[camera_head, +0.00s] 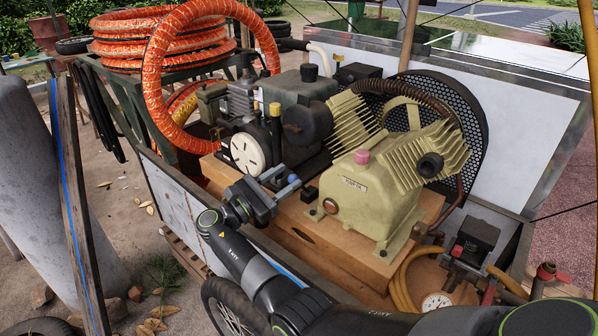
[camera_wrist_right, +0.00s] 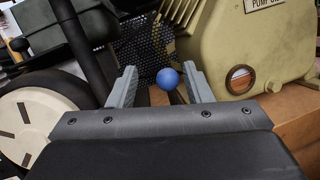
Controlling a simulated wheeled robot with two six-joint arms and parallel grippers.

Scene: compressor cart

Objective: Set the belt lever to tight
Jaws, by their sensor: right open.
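The belt lever ends in a round blue knob (camera_wrist_right: 168,78) on a dark stem, which shows between my fingers in the right wrist view. In the head view the blue knob (camera_head: 293,179) is small, beside the cream compressor pump (camera_head: 362,205). My right gripper (camera_head: 281,180) is open. Its two grey fingers (camera_wrist_right: 160,72) stand either side of the knob with gaps on both sides. I cannot tell whether the knob is fully between the fingertips or just beyond them. Most of the lever's stem and its base are hidden. My left gripper is out of view.
The engine with a white round cover (camera_head: 248,155) stands left of the gripper. The pump and engine sit on a wooden base (camera_head: 335,250). A black mesh belt guard (camera_head: 455,110) is behind the pump. Orange hose coils (camera_head: 160,40) lie at the back left.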

